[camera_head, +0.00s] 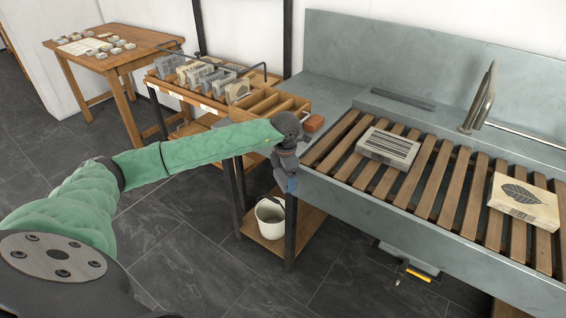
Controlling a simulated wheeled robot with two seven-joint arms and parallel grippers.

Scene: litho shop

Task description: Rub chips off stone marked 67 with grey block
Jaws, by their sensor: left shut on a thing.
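My left gripper (287,184) hangs at the left end of the sink, by its front corner, pointing down. It is shut on a small blue-grey thing (292,185), mostly hidden by the fingers; I cannot tell if it is the grey block. A grey stone with dark stripes (388,146) lies on the wooden slats, right of the gripper and apart from it. A cream stone with a dark leaf print (523,202) lies further right on the slats. No number 67 is readable on either. My right gripper is out of view.
The slatted rack (424,190) lies in a grey metal sink with a tap (480,100). A white bucket (270,217) stands on a low shelf. A wooden table (120,62) stands at the back left.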

